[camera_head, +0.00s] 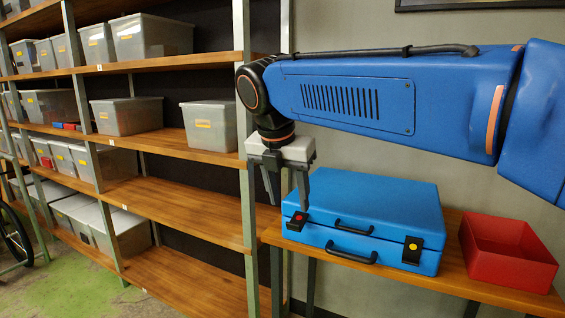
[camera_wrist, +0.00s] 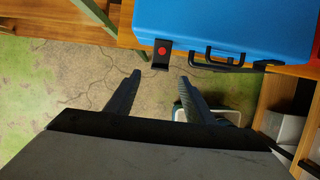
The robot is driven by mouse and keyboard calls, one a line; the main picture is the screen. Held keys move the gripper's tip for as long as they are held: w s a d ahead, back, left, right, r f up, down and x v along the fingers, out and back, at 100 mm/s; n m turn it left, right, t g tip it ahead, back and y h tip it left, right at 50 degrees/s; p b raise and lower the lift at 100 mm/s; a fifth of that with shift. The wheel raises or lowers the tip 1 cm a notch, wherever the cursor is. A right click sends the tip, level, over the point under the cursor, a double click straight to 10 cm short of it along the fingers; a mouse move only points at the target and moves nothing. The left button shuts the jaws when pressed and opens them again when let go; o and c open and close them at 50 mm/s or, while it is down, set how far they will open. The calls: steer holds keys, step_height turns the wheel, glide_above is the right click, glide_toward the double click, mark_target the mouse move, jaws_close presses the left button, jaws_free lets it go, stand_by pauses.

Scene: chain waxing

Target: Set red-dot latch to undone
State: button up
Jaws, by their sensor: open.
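A closed blue case (camera_head: 375,205) lies on a wooden shelf at the right in the head view. Its red-dot latch (camera_head: 297,221) is a black plate at the left end of the case's front. In the wrist view the red-dot latch (camera_wrist: 161,54) juts from the case edge; I cannot tell whether it is fastened. A yellow-dot latch (camera_head: 412,250) is at the right end of the front. My gripper (camera_head: 288,205) is open and empty, pointing down by the case's front left corner. In the wrist view my gripper (camera_wrist: 159,76) has the red-dot latch just beyond its fingertips.
Two black handles, one (camera_head: 352,254) low on the front, lie between the latches. An empty red tray (camera_head: 507,268) stands right of the case. Tall shelving with grey bins (camera_head: 127,115) is at the left, its near post (camera_head: 247,200) close to my gripper.

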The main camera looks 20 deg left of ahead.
steer(key=v, duration=0.9)
steer(key=shift+r, duration=0.4)
steer(key=shift+s, duration=0.15)
steer(key=w+d+f+m, duration=0.1)
steer(key=d+f+m, duration=0.4)
steer(key=d, duration=0.6)
steer(key=d+f+m, duration=0.2)
steer(key=d+m, duration=0.4)
steer(key=d, duration=0.5)
steer(key=w+d+f+m, duration=0.1)
steer(key=d+f+m, duration=0.4)
steer(key=d, duration=0.6)
steer(key=s+d+f+m+t, duration=0.1)
steer(key=s+d+f+m, duration=1.4)
steer(key=d+f+m, duration=0.2)
step_height(320, 180, down, 3)
steer(key=shift+d+r+m, duration=0.2)
steer(key=shift+d+m, duration=0.15)
steer(key=shift+m, duration=0.65)
